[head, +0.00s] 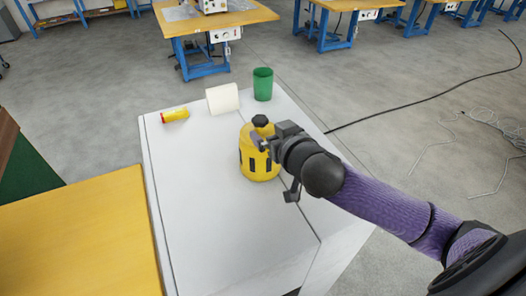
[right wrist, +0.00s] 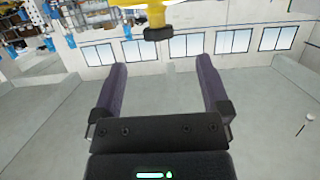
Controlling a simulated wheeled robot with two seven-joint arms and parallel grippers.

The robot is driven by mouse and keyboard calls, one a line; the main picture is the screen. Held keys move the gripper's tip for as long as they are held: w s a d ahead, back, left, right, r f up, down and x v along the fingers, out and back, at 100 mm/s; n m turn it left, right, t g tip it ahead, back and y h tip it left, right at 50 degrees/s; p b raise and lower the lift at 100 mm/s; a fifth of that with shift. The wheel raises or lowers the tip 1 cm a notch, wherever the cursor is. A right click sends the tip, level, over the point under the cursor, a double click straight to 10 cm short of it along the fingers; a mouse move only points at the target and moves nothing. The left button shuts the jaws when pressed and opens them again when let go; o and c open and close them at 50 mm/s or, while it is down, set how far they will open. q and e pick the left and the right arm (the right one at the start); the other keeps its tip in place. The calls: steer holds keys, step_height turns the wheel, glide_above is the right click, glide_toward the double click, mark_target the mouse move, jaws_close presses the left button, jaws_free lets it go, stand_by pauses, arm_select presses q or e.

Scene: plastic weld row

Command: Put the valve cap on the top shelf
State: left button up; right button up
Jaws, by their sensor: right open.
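A yellow canister (head: 258,165) with black marks stands upright on the white table. A black knob-like cap (head: 260,121) sits on its top; I take this for the valve cap. My right gripper (head: 263,143) is beside the canister's upper right side, just below the cap in the head view, and hides part of it. In the right wrist view the gripper (right wrist: 163,78) is open, with nothing between its fingers. The black cap (right wrist: 158,33) shows upside down beyond the fingertips, under part of the yellow canister (right wrist: 152,12). I cannot pick out the top shelf for certain. My left gripper is out of view.
The white table (head: 200,245) also holds a green cup (head: 263,84), a cream block (head: 222,98) and a yellow-and-red tube (head: 174,114) at its far side. A yellow-topped surface (head: 85,235) adjoins at left. The table's front is clear. Blue workbenches (head: 205,70) stand beyond.

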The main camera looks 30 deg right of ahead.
mark_target(257, 118)
steer(key=x, duration=0.9)
steer(key=shift+w+d+f+p, duration=0.1)
steer(key=shift+w+f+p, duration=0.15)
steer(key=shift+p, duration=0.15)
steer(key=shift+s+r, duration=0.1)
jaws_close()
